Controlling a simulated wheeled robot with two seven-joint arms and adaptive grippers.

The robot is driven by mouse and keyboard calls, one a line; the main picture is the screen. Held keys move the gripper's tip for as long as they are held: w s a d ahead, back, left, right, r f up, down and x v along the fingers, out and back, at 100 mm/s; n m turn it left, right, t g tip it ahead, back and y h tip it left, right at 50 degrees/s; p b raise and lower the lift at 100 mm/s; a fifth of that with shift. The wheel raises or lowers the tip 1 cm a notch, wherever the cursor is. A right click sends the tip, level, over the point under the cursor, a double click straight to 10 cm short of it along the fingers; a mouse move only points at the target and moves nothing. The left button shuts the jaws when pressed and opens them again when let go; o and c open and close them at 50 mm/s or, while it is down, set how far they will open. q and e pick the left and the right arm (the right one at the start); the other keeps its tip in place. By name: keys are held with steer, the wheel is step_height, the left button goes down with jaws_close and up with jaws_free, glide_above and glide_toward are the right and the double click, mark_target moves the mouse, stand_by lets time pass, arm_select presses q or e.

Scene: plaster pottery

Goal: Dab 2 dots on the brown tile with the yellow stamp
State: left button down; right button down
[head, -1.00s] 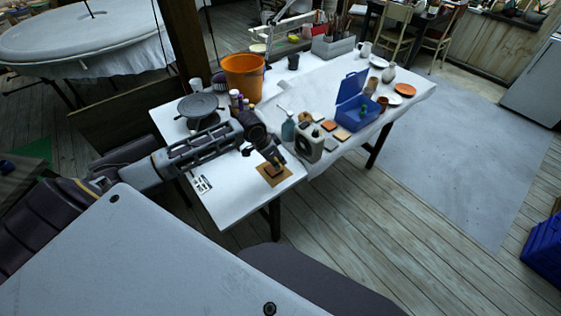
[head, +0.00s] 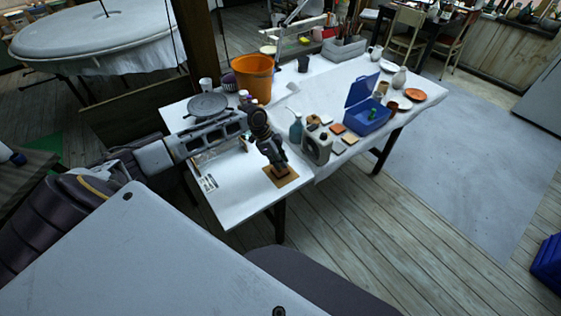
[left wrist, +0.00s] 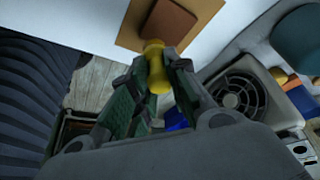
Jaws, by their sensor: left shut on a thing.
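My left gripper (head: 279,168) is shut on the yellow stamp (left wrist: 157,68), which shows between its fingers in the left wrist view. The gripper points down over the near corner of the white table. The brown tile (left wrist: 170,24) lies on a tan board (left wrist: 129,36), just beyond the stamp's end. In the head view the board (head: 291,179) shows under the gripper, which hides most of the tile. I cannot tell whether the stamp touches the tile. My right gripper is not in view.
A grey box with a round fan grille (head: 317,147) stands right of the board, with a blue bottle (head: 296,130) behind it. Small tiles (head: 338,129) and an open blue box (head: 367,107) lie farther right. An orange bucket (head: 252,78) stands at the back.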

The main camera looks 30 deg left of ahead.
arm_select(q)
steer(key=shift+w+a+m, duration=0.1)
steer(key=shift+m, duration=0.4)
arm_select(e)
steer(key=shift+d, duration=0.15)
arm_select(q)
steer(key=shift+g, duration=0.3)
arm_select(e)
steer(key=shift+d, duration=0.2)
arm_select(q)
steer(key=shift+f+b, duration=0.45)
steer(key=shift+f, duration=0.05)
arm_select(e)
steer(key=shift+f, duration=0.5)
arm_select(q)
steer(key=shift+f, duration=0.1)
steer(key=shift+f+b, duration=0.5)
steer(key=shift+b, duration=0.1)
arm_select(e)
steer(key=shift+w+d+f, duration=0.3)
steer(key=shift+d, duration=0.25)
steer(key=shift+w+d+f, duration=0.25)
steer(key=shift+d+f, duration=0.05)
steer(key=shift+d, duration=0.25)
arm_select(q)
steer(key=shift+f, duration=0.1)
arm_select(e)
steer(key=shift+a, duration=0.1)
